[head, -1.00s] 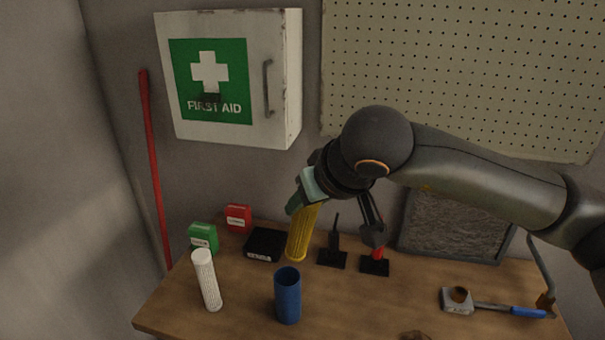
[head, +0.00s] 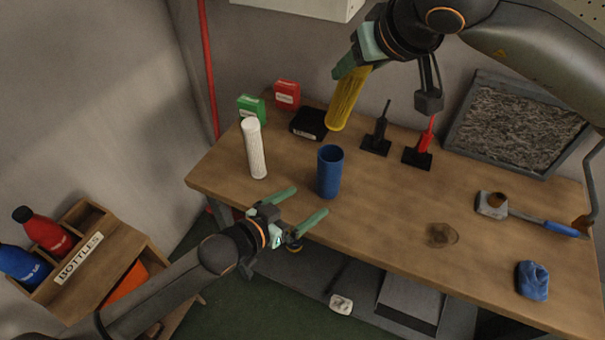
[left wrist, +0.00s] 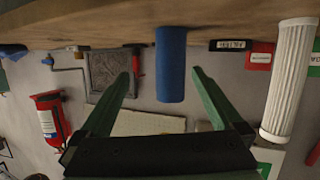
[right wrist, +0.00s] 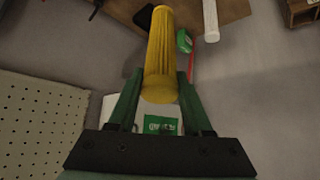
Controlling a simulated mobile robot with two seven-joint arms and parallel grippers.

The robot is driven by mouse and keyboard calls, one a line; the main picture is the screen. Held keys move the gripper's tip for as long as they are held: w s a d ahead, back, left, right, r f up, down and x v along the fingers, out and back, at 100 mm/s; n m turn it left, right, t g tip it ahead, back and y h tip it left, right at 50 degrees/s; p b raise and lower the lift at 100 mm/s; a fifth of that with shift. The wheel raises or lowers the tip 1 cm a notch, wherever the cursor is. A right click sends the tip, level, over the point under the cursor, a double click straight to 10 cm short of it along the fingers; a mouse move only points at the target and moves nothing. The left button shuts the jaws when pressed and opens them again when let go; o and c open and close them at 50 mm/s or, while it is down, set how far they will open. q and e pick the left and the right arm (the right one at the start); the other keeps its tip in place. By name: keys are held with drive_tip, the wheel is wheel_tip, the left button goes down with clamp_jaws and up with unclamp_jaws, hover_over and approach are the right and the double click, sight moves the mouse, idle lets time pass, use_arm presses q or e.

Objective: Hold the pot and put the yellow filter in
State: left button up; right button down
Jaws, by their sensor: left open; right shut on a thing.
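The blue pot (head: 329,172) stands upright and open-topped near the front of the workbench; it also shows between my left fingers in the left wrist view (left wrist: 171,65). My left gripper (head: 305,208) is open and empty in front of the bench edge, just short of the pot. My right gripper (head: 352,66) is shut on the yellow filter (head: 347,98), a ribbed cylinder held tilted above the back of the bench. The filter also shows between the fingers in the right wrist view (right wrist: 160,55). A white ribbed filter (head: 254,150) stands left of the pot.
A black box (head: 309,124), green box (head: 251,109) and red box (head: 287,95) are at the back left. Two small tools on black bases (head: 376,143) stand behind the pot. A blue cloth (head: 532,281) and a blue-handled tool (head: 545,227) lie right. A bottle crate (head: 110,262) is lower left.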

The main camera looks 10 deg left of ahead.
sight(337, 160)
use_arm(q)
drive_tip(key=shift+m+h, duration=0.4)
drive_tip(key=shift+m, duration=0.4)
drive_tip(key=w+r, duration=0.4)
drive_tip(key=shift+w+r, duration=0.15)
drive_tip(key=shift+r, duration=0.1)
drive_tip(key=x, duration=1.1)
drive_tip(key=shift+w+d+f, duration=0.15)
drive_tip(key=shift+d+f, duration=0.05)
drive_tip(key=shift+d, duration=0.05)
drive_tip(key=c, duration=1.5)
use_arm(e)
drive_tip(key=shift+f, duration=5.1)
drive_tip(key=shift+c, duration=1.2)
unclamp_jaws()
drive_tip(key=shift+r, duration=0.1)
